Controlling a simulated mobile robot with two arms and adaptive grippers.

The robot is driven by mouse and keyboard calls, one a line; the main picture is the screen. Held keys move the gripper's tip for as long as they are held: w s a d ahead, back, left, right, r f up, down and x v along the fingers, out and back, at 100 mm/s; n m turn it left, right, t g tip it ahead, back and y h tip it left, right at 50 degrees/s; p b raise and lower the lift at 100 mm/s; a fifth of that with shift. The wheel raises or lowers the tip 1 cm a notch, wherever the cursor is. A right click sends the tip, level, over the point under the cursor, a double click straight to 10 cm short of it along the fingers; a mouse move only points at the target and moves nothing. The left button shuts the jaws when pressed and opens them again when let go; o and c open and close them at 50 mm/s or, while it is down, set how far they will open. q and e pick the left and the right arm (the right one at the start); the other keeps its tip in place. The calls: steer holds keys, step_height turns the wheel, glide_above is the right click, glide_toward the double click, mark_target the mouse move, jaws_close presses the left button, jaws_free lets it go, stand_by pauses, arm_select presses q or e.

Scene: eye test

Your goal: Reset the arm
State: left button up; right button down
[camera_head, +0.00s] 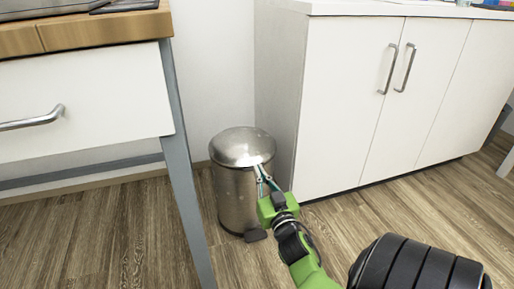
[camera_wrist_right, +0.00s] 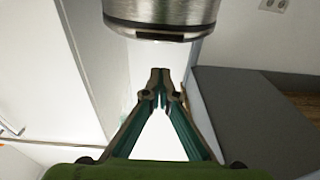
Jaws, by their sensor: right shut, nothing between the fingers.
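My right gripper (camera_head: 262,173) is at the end of my green arm, in front of the metal trash bin (camera_head: 232,190) in the head view. Its fingers are shut and hold nothing. In the right wrist view the gripper (camera_wrist_right: 160,75) shows with its fingertips together. The rim of the bin (camera_wrist_right: 160,12) is at the top of that view, apart from the fingertips in the picture. The bin's lid is down and its pedal shows at the floor. My left gripper is not in view.
A desk with a white drawer (camera_head: 80,105) and a grey leg (camera_head: 187,190) stands at the left. A white cabinet (camera_head: 340,100) with metal handles stands close to the bin on the right. The wooden floor (camera_head: 130,230) is clear in front.

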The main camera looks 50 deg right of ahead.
steer(key=f+v, duration=0.1)
steer(key=v, duration=0.5)
steer(key=shift+w, duration=0.1)
